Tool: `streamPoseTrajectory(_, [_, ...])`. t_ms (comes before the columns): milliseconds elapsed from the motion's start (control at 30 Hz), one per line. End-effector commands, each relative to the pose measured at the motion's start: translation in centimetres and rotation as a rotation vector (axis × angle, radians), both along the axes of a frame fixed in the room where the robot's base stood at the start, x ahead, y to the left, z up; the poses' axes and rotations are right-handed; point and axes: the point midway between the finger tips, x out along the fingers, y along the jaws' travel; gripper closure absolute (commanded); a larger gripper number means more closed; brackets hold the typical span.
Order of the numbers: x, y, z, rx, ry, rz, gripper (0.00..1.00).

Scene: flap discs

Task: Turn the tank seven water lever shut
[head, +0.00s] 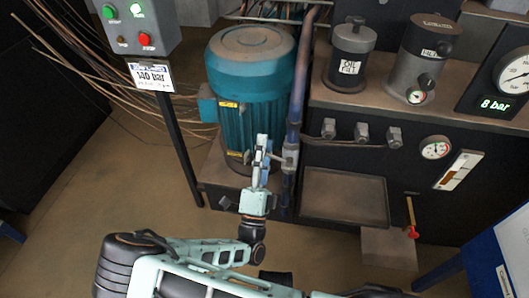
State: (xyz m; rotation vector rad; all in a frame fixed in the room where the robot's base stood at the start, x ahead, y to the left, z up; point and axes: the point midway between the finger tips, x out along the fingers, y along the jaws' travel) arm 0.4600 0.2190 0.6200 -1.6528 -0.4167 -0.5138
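My gripper (262,145) points away from me, beside the left side of an upright blue pipe (294,110) and in front of a teal motor (248,90). A grey valve-like fitting (289,156) sits on the pipe, just right of my fingers. The fingers partly hide what lies there, and I cannot tell whether they touch a lever. A thin yellow handle with a red end (411,216) hangs on the lower front at the right. I cannot read any tank seven label.
A control box (137,30) on a post stands at left, with a 140 bar sign (150,77) and loose cables. At right, the bench (390,105) carries grey canisters, small fittings, gauges and an 8 bar display (496,104). A blue-framed panel stands lower right. Floor at left is clear.

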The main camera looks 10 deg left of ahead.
Motion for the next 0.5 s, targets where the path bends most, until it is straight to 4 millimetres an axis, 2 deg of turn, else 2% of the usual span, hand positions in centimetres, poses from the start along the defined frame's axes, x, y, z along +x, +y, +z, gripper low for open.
streamPoseTrajectory(300, [-0.1, 0.1, 0.1, 0.000, -0.003, 0.000, 0.60])
streamPoseTrajectory(500, [-1.1, 0.8, -0.3, 0.001, -0.002, 0.002, 0.60])
